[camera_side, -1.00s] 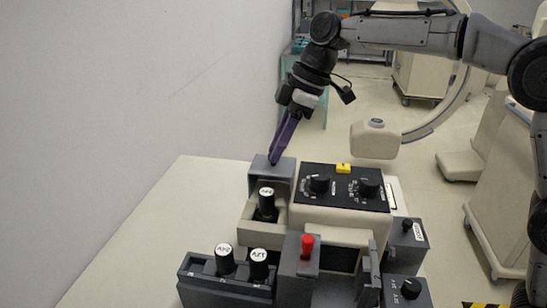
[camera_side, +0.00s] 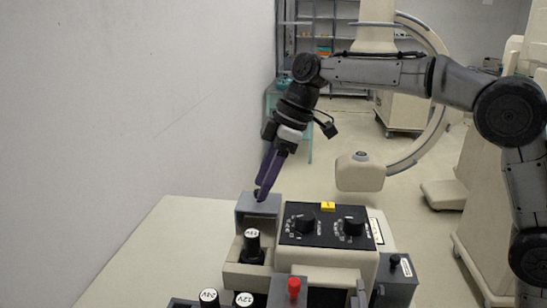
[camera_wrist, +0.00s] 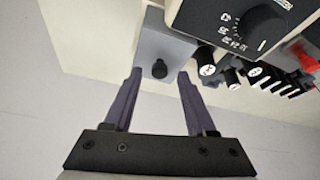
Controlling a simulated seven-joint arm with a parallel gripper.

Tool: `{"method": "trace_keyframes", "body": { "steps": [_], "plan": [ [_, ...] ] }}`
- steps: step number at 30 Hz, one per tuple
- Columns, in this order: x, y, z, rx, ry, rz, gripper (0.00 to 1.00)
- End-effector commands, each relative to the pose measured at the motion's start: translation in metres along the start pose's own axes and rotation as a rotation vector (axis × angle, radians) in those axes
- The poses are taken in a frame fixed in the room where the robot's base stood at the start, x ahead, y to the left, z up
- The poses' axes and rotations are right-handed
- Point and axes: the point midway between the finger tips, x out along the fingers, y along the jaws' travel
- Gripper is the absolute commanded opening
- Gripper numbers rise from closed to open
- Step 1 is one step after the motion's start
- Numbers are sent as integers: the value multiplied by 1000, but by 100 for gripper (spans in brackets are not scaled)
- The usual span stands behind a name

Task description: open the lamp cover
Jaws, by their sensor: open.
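A grey box-shaped cover (camera_side: 258,207), which I take to be the lamp cover, stands at the back left of the cart-top equipment, behind a beige tray. It also shows in the wrist view (camera_wrist: 172,45), with a round black knob (camera_wrist: 160,69) on its face. My gripper (camera_side: 260,196) comes down from above to the cover. In the wrist view, my purple fingers (camera_wrist: 159,74) are apart, one on each side of the knob. I see gaps between the knob and both fingers. Whether a fingertip touches the cover is unclear.
A beige console with a black dial panel (camera_side: 325,227) stands right of the cover. A black-capped lamp (camera_side: 252,245) stands in the beige tray (camera_side: 240,277). A red knob (camera_side: 294,288) is in front. A wall rises at left; bare tabletop (camera_side: 165,245) lies beside it.

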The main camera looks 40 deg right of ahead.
Motion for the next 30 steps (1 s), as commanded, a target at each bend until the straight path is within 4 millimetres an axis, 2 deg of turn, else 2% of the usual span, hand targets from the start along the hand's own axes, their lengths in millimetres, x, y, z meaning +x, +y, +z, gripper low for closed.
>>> {"method": "trace_keyframes", "body": {
  "steps": [5, 15, 18, 24, 30],
  "plan": [
    [-29, 1, 0, 0, 4, 5, 56],
    [-101, 1, 0, 0, 3, 5, 56],
    [-116, 1, 0, 0, 3, 4, 56],
    [-131, 0, 0, 1, 1, 2, 56],
    [-134, 0, 0, 0, 1, 2, 56]
  ]
}}
